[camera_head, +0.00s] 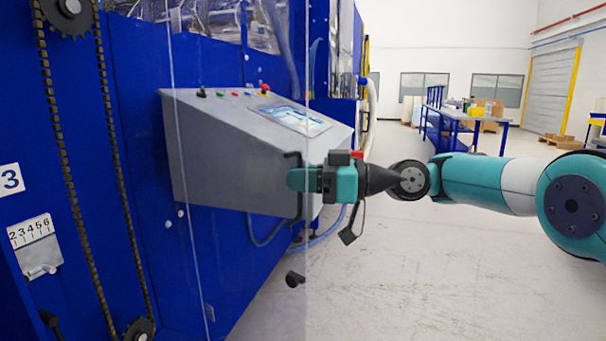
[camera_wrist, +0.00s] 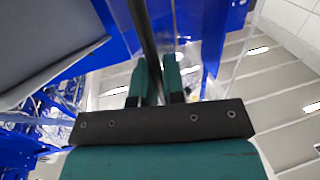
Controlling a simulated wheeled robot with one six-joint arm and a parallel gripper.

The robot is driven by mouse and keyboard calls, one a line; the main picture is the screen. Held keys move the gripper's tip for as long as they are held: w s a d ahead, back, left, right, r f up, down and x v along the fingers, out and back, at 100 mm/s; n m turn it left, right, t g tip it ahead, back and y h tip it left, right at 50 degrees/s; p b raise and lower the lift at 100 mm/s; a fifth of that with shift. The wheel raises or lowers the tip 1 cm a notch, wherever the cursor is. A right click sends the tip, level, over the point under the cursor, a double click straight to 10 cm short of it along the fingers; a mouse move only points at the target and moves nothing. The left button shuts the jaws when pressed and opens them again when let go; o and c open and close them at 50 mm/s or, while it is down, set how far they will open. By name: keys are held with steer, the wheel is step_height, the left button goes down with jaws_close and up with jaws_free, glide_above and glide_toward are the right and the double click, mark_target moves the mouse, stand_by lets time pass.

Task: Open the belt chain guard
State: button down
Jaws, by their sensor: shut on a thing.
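The belt chain guard (camera_head: 236,300) is a clear panel in the head view. Its pale vertical edges show at its left and right sides, and it overlaps the grey console in the picture. A black bar handle (camera_head: 299,206) is near its right edge. My gripper (camera_head: 298,180) reaches in from the right and is shut on the handle. In the wrist view, the black handle (camera_wrist: 143,25) runs between the two teal fingers of my gripper (camera_wrist: 154,75). The fingers hide the gripped part of the handle.
A blue machine (camera_head: 130,130) carries a chain (camera_head: 62,150) on sprockets at the left, outside the guard's outline in the picture. A grey console (camera_head: 215,150) with buttons and a screen stands behind the guard. Open floor (camera_head: 430,270) lies to the right. A blue workbench (camera_head: 465,118) stands far back.

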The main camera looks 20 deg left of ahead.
steer(key=shift+a+r, duration=0.1)
steer(key=shift+r, duration=0.05)
steer(key=c, duration=1.3)
jaws_free()
steer(key=shift+a, duration=0.15)
steer(key=shift+o, duration=0.3)
steer(key=shift+w+d, duration=0.1)
steer(key=shift+d, duration=0.15)
